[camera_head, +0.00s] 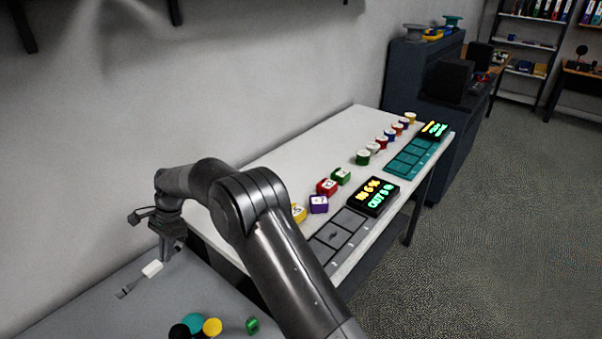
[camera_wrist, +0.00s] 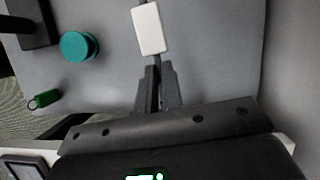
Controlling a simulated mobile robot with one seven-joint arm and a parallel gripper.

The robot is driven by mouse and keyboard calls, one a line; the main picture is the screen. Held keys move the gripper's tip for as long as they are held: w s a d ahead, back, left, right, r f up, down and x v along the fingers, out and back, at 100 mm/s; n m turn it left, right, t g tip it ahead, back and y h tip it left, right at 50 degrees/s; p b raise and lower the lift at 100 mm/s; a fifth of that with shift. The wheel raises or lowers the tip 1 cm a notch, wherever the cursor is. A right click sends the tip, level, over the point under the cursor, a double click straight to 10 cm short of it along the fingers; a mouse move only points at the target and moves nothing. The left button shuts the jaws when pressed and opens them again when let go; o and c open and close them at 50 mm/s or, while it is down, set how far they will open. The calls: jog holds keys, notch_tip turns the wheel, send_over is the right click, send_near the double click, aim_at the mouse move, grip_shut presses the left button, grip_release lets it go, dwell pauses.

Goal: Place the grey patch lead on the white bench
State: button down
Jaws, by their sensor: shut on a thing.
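My gripper (camera_head: 166,256) is at the left of the head view, pointing down over the grey table. It is shut on the grey patch lead, whose pale block (camera_head: 152,269) and dark end (camera_head: 124,292) stick out towards the lower left. In the wrist view the pale block (camera_wrist: 149,28) shows just beyond the gripper (camera_wrist: 157,66); the gripped part is mostly hidden between the fingers. I cannot tell whether the lead touches the table. The white bench (camera_head: 295,150) runs along the wall to the right of my gripper.
The grey table (camera_head: 85,318) also bears a teal round piece (camera_head: 193,321), a yellow one (camera_head: 212,327) and a green piece (camera_head: 252,325). Coloured blocks, a dark lit display (camera_head: 371,197) and a grey sectioned mat (camera_head: 349,219) stand on the bench. Its wall side is clear.

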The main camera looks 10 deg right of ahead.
jog(key=w+d+r+m+t, duration=0.1)
jog(key=w+d+m, duration=0.2)
jog(key=d, duration=0.2)
jog(key=w+d+r+m+t+y, duration=0.1)
jog(key=w+d+r+m, duration=0.1)
jog(key=d, duration=0.3)
jog(key=w+d+r+m+t, duration=0.1)
jog(key=w+d+r+m, duration=0.1)
jog(key=w+d+m, duration=0.1)
jog(key=shift+w+d+m+y, duration=0.3)
jog(key=shift+w+d+y, duration=0.1)
jog(key=shift+w+d, duration=0.45)
jog(key=w+d+r+m+t+h, duration=0.1)
jog(key=w+d+r+m+t, duration=0.3)
jog(key=d, duration=0.6)
jog(key=w+d+r+m, duration=0.2)
jog(key=d+m, duration=0.5)
jog(key=d, duration=0.4)
jog(key=w+a+f, duration=0.1)
jog(key=a+f, duration=0.1)
jog(key=a, duration=0.1)
jog(key=a+f, duration=0.2)
jog(key=a, duration=0.2)
jog(key=w+a+f, duration=0.1)
jog(key=a+f, duration=0.1)
jog(key=a, duration=0.2)
jog(key=shift+w+a+f, duration=0.15)
jog(key=shift+w+f, duration=0.2)
jog(key=shift+f, duration=2.1)
